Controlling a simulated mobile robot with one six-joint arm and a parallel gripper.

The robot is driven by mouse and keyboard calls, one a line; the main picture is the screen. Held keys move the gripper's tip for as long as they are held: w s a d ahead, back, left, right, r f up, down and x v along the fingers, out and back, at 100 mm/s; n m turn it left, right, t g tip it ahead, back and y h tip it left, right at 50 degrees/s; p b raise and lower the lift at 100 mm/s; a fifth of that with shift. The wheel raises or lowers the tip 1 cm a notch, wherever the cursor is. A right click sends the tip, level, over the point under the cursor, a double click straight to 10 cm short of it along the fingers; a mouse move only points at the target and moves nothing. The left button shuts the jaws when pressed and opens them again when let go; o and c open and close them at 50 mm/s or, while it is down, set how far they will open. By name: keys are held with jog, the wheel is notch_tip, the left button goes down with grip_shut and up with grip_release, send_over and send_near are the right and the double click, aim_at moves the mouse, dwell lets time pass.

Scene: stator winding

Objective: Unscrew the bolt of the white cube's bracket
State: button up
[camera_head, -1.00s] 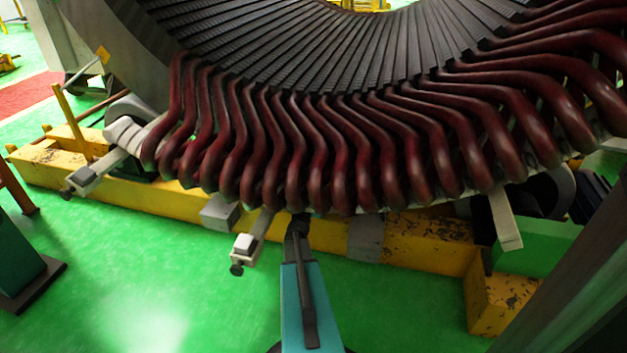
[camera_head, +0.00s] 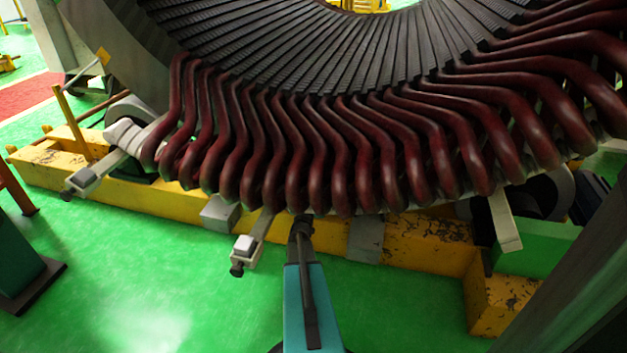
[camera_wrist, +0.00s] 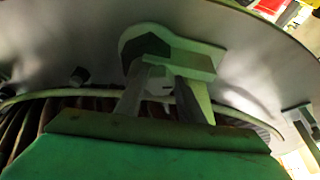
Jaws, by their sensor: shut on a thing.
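The white cube (camera_head: 244,243) sits on a pale bracket arm (camera_head: 262,224) below the red coils. A dark bolt knob (camera_head: 237,268) is at the bracket's outer end. My gripper (camera_head: 301,224) is right of this bracket, under the coil ends and apart from the cube and bolt. In the wrist view, my gripper (camera_wrist: 164,85) is shut on a pale grey-green angular piece (camera_wrist: 196,62) with a hexagon-like dark recess. I cannot tell for certain what this piece is. The exact contact between fingers and piece is dim.
Red coils (camera_head: 310,175) of the large stator hang close above my gripper. A yellow beam (camera_head: 430,240) runs behind it. Other pale brackets stand at left (camera_head: 85,180) and right (camera_head: 505,225). Green floor (camera_head: 150,270) is clear at front left.

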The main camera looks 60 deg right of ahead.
jog(key=n+t+y, duration=0.1)
jog(key=n+y, duration=0.1)
jog(key=n, duration=0.4)
jog(key=n+t+y+p, duration=0.1)
jog(key=n+t+y, duration=0.1)
jog(key=n, duration=0.5)
jog(key=s+r+n+t+y, duration=0.1)
jog(key=n+y, duration=0.2)
jog(key=n, duration=0.3)
jog(key=shift+d+n+t, duration=0.15)
jog(key=shift+n+t, duration=0.25)
jog(key=o, duration=1.1)
jog(key=shift+c, duration=0.2)
